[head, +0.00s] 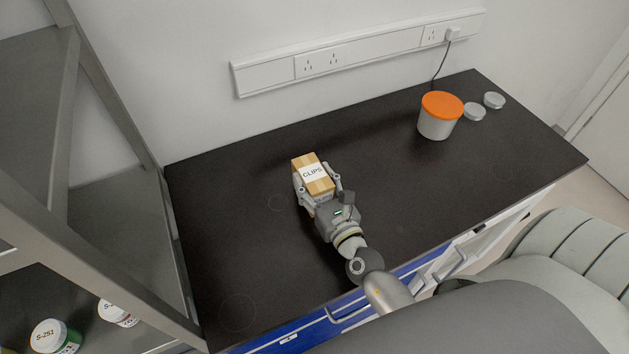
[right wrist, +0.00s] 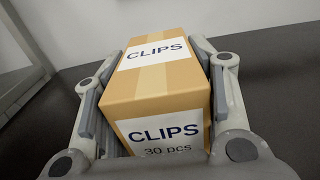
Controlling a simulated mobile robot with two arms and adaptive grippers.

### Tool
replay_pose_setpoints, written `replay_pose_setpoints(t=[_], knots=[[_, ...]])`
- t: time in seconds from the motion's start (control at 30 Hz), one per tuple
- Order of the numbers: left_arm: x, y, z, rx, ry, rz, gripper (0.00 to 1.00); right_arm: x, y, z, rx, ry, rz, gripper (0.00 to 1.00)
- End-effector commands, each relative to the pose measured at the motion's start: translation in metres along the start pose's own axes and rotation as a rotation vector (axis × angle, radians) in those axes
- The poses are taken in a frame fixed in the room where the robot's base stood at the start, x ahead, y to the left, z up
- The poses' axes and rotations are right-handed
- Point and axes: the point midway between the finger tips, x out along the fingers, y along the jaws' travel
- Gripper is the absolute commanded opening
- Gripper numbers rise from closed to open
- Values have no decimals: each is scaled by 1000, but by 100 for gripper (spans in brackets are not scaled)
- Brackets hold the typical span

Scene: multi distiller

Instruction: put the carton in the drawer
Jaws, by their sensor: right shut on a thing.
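The carton (head: 313,174) is a small tan box with a white label reading CLIPS. It is at the middle of the black bench top in the head view. My right gripper (head: 315,190) has its fingers on both sides of the carton and is shut on it. The right wrist view shows the carton (right wrist: 160,95) upright between the two fingers. I cannot tell whether its bottom touches the bench. Blue drawer fronts (head: 290,338) show below the bench's front edge, partly hidden by my arm. My left gripper is not in view.
A white tub with an orange lid (head: 438,118) and two small grey round tins (head: 475,112) stand at the back right of the bench (head: 240,250). A metal shelf rack (head: 110,110) with labelled jars (head: 55,337) is at the left. The bench's left part is clear.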

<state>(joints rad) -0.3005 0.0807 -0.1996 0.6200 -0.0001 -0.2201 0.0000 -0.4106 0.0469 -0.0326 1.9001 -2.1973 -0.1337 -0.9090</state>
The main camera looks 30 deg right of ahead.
Motion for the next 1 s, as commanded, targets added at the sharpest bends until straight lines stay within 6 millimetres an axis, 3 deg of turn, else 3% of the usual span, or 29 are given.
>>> replay_pose_setpoints(t=[0.03,0.2,0.63,1.0], knots=[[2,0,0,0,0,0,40,0,0,-2,0,1,0,53],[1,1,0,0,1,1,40,0,0,-2,0,1,0,73],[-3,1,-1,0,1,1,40,-1,0,3,0,1,0,73],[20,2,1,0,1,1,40,-57,0,-3,-1,4,3,73]])
